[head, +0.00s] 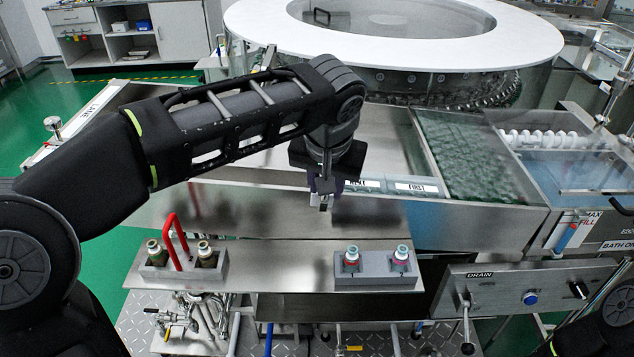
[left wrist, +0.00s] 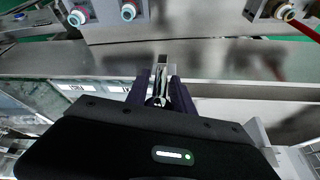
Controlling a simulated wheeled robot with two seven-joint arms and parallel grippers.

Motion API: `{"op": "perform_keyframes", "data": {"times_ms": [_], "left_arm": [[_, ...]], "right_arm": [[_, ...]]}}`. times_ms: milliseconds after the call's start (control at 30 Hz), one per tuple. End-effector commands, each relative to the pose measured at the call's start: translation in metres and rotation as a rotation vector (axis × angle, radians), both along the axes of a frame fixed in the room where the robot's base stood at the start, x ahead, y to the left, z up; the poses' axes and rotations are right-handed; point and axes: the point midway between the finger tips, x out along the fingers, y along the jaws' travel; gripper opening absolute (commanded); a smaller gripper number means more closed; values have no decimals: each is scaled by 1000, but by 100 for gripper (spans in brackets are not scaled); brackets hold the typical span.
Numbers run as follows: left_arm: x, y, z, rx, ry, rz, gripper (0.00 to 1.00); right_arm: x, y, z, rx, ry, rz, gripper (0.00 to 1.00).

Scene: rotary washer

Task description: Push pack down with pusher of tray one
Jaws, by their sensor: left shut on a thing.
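My left gripper (head: 322,188) is shut on a small metal piece, likely the pusher (head: 323,203), above the sloped steel surface at the centre. In the left wrist view, the dark purple fingers of my left gripper (left wrist: 163,80) have the grey metal pusher piece (left wrist: 163,60) between their tips. The tray edge carries labels, one reading FIRST (head: 417,188), and another beside it is partly hidden by the gripper. I cannot make out the pack; my arm and gripper hide part of the tray area. My right gripper is not in view.
A steel shelf in front holds two grey blocks with small bottles, one at left (head: 158,272) beside a red handle (head: 171,233), one at right (head: 375,281). The white rotary ring (head: 510,45) stands behind. A DRAIN panel (head: 515,290) is at lower right.

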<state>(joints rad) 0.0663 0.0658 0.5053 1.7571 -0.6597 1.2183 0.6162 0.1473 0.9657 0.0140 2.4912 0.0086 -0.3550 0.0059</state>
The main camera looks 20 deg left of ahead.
Motion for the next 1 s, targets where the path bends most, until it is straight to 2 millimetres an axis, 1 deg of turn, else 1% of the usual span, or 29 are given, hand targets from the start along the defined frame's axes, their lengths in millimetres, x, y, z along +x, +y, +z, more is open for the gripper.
{"op": "perform_keyframes", "data": {"times_ms": [133,167,267,533,667,767,967,1000], "left_arm": [[0,0,1,0,-3,1,0],[0,1,1,0,-3,1,30],[0,1,1,0,-2,1,38],[0,1,1,0,-2,1,38],[-2,0,8,0,-3,1,38],[-7,-2,19,-1,-5,1,38],[-20,-6,50,-1,-5,0,38],[-22,-7,59,-1,-5,0,38]], "right_arm": [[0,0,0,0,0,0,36],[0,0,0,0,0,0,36],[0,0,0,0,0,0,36],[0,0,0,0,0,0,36],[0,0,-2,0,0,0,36],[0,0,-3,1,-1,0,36],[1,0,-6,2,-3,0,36],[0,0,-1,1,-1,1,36]]}}
